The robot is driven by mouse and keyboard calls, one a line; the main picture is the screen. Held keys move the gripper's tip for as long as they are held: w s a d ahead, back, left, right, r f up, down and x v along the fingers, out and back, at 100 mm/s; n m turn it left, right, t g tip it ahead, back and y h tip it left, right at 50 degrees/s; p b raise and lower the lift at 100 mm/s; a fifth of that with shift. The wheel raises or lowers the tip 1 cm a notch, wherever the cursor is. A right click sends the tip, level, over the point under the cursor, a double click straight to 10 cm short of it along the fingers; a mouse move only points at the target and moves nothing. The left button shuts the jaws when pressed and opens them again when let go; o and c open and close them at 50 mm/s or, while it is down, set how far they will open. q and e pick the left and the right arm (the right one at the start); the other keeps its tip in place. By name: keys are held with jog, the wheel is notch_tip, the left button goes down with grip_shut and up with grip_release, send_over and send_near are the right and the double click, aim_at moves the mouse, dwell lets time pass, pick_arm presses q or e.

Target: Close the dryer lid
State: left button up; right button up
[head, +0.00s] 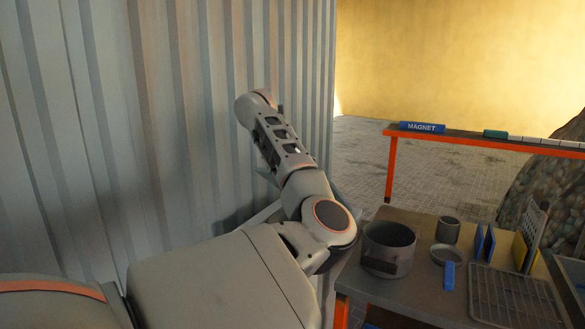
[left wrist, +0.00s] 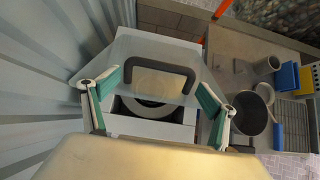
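The dryer (left wrist: 118,126) is a pale box with a round dark opening in its top, seen in the left wrist view. Its translucent lid (left wrist: 135,50) with a dark bar handle (left wrist: 160,68) shows over the box; the lid's exact angle is hard to tell. My left gripper (left wrist: 155,80) is open, its green-padded fingers spread to either side of the handle, with nothing between them clearly held. In the head view my left arm reaches forward and hides most of the dryer; the gripper's fingers are not clear there. My right gripper is in neither view.
A corrugated metal wall (head: 130,120) stands close on the left. To the right, a workbench (head: 400,298) carries a grey pot (head: 388,250), a cup (head: 448,230), a rack (head: 512,298) and blue pieces. An orange-legged table (head: 470,138) stands behind.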

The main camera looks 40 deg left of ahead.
pick_arm(q)
jog(key=v, duration=1.2)
jog(key=shift+d, duration=0.1)
